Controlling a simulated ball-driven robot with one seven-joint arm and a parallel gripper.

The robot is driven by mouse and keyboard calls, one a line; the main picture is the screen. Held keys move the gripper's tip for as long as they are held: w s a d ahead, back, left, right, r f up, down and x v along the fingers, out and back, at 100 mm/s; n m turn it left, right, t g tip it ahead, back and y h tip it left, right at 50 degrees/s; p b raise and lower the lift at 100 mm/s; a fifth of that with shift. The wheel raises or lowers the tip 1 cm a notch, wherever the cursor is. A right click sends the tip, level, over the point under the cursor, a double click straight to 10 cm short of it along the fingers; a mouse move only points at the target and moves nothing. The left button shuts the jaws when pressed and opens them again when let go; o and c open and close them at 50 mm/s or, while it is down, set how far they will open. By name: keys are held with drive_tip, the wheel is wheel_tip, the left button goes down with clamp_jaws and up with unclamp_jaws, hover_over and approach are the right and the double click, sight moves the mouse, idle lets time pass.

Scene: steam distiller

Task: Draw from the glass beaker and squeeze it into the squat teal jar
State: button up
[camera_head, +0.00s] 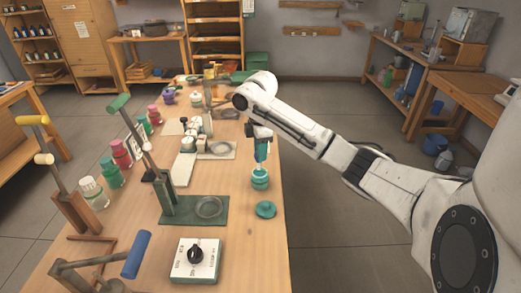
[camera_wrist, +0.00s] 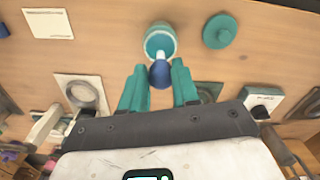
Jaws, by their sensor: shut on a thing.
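The squat teal jar (camera_head: 260,182) stands uncovered near the right edge of the bench; in the wrist view it also shows its round opening (camera_wrist: 160,43). My gripper (camera_head: 261,149) is directly above it, pointing down. Its teal fingers are closed on a dropper with a dark blue bulb (camera_wrist: 161,75). The pale lower part of the dropper reaches to the jar's mouth; I cannot tell how deep it goes. A teal lid (camera_head: 265,209) lies on the bench in front of the jar, and in the wrist view (camera_wrist: 219,31). I cannot pick out the glass beaker.
A dial box (camera_head: 195,260) is at the front. A green-based press (camera_head: 195,208) stands left of the lid. Several red and green bottles (camera_head: 122,153) line the left side. A pale plate with a ring (camera_head: 218,150) lies left of my gripper. The right bench edge is close.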

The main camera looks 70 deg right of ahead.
drive_tip(key=shift+r+p, duration=2.75)
drive_tip(key=shift+r, duration=0.3)
drive_tip(key=shift+c, duration=0.3)
drive_tip(key=shift+f, duration=0.1)
